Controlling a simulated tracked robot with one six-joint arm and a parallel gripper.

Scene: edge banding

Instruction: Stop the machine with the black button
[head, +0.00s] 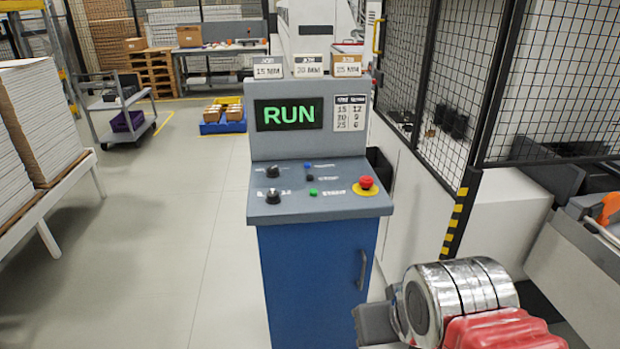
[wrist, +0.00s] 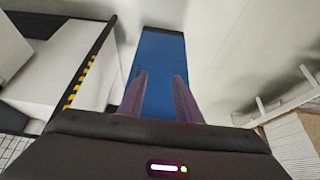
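The control console (head: 320,208) stands in the middle of the head view with a sloped grey panel on a blue cabinet. Its screen (head: 288,114) reads RUN in green. The small black button (head: 309,178) sits between a blue button (head: 308,166) and a green button (head: 313,191). My gripper (wrist: 159,76) shows in the wrist view with two purple fingers apart and nothing between them. The blue cabinet (wrist: 160,50) is beyond the fingertips; the black button is not visible there. My arm is at the lower right of the head view, apart from the panel.
A red mushroom button (head: 366,182) on a yellow base is at the panel's right, and two black knobs (head: 272,171) are at its left. A mesh fence (head: 560,80) stands right. Stacked boards (head: 35,120) are on the left.

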